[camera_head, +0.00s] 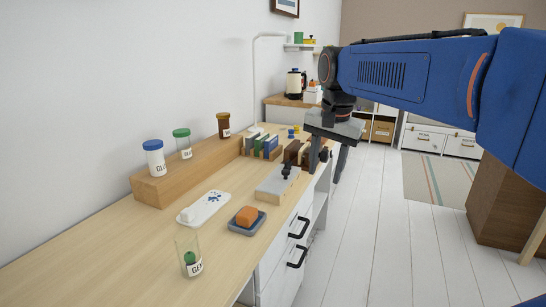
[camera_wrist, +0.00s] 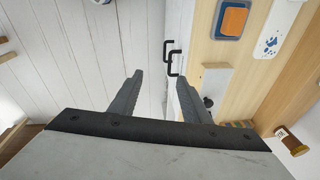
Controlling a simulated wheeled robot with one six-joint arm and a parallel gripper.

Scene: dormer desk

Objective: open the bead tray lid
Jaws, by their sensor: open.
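The bead tray (camera_head: 270,190) is a low wooden box near the front edge of the desk, with a flat grey lid (camera_head: 277,180). The lid looks shut, and a dark knob (camera_head: 286,171) stands on it near its far end. In the wrist view the lid (camera_wrist: 217,80) and knob (camera_wrist: 208,101) show just right of my right finger. My gripper (camera_head: 328,163) hangs beyond and to the right of the tray, around the desk's edge. The tray's contents are hidden.
An orange block on a blue-grey dish (camera_head: 246,218), a white patterned tray (camera_head: 206,209) and a clear jar (camera_head: 190,256) stand nearer. Books (camera_head: 262,144) stand behind. Capped jars line a wooden riser (camera_head: 190,169). Black drawer handles (camera_head: 297,257) stick out below the desk edge.

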